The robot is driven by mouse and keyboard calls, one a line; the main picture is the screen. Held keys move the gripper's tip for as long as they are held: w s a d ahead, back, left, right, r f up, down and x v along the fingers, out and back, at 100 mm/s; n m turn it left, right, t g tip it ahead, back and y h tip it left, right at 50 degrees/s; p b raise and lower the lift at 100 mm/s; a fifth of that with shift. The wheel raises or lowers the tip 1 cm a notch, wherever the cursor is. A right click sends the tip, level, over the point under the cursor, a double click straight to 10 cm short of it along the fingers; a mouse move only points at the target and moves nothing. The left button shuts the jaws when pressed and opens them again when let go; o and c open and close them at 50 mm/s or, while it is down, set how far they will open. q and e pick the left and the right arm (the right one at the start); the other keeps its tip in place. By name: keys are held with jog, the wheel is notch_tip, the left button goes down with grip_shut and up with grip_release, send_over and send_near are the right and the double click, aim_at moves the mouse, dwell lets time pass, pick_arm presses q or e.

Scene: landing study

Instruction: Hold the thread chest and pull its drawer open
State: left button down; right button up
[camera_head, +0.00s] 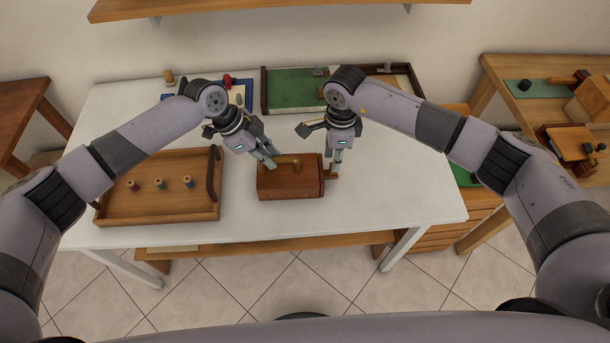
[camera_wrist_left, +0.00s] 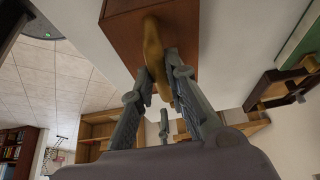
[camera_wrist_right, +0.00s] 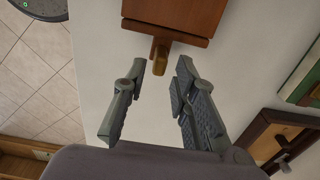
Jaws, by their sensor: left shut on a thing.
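The thread chest (camera_head: 288,184), a small reddish-brown wooden box, stands on the white table. Its brass handle (camera_head: 290,161) is on top. My left gripper (camera_head: 270,163) is shut on the handle; the left wrist view shows the fingers on both sides of the brass handle (camera_wrist_left: 154,45). My right gripper (camera_head: 335,168) is at the chest's right end. In the right wrist view it is open (camera_wrist_right: 160,75), its fingertips spread to either side of the drawer's small knob (camera_wrist_right: 158,52), with no contact visible. The drawer looks closed or nearly so; I cannot tell exactly.
A wooden tray (camera_head: 158,213) with three thread spools stands left of the chest. A green-lined tray (camera_head: 292,91) and a blue item (camera_head: 238,93) lie at the back. The white table (camera_head: 395,196) is clear to the right. A wooden shelf (camera_head: 278,8) hangs above.

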jog(key=shift+f, duration=1.05)
grip_shut()
